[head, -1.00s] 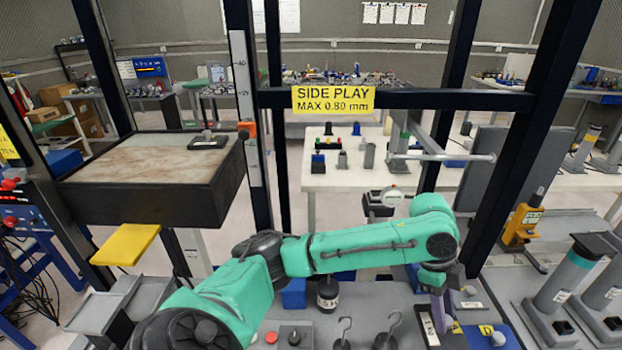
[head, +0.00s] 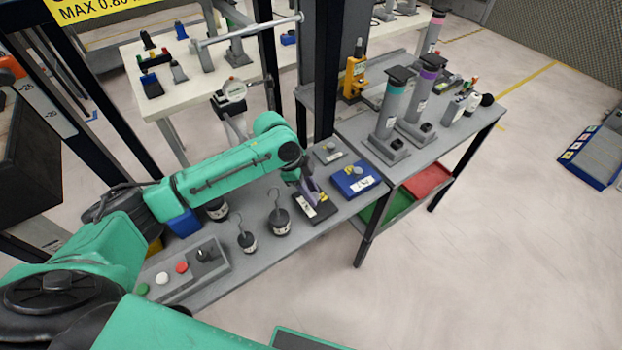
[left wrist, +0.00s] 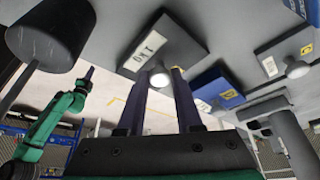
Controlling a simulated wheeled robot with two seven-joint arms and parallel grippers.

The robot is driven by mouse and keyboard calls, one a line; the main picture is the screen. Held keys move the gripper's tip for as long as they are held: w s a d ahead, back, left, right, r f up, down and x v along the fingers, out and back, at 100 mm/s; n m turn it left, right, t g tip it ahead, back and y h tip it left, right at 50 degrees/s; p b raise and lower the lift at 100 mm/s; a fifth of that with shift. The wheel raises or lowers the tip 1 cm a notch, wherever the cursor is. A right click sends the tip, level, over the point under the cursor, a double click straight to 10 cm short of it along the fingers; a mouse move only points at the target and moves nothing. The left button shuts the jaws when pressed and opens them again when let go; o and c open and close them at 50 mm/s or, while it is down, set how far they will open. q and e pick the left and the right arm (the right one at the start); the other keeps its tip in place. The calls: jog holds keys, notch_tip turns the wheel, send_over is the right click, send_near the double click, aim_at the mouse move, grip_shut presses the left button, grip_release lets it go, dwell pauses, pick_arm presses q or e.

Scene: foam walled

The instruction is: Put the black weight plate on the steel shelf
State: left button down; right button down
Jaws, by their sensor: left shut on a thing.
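The black weight plate (head: 320,213) is a flat dark slab with a white label and a knob, on the grey bench. My left gripper (head: 308,189) is shut on its knob from above. In the left wrist view the plate (left wrist: 184,45) shows beyond the purple fingers (left wrist: 160,85), with the pale knob between them. I cannot see a gap under the plate. The grey metal shelf top (head: 452,142) at the right carries several cylinder gauges. In the left wrist view another green arm ends in a small purple tip (left wrist: 88,73), too small to read.
A blue block (head: 355,180) and a small grey plate (head: 328,153) lie close to the black plate. Hooked weights (head: 279,222) stand to its left, beside a button box (head: 185,268). A dark post (head: 327,70) rises behind. Green and red trays (head: 428,180) sit below the shelf top.

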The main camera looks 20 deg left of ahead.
pick_arm(q)
jog(key=shift+w, duration=0.15)
jog(key=c, duration=0.6)
grip_release()
jog(key=shift+f, duration=0.15)
jog(key=shift+s, duration=0.2)
jog(key=shift+w+a+r, duration=0.1)
jog(key=shift+a+r, duration=0.1)
jog(key=shift+r, duration=0.3)
jog(key=b+v, duration=0.1)
jog(key=v, duration=1)
jog(key=shift+r, duration=0.1)
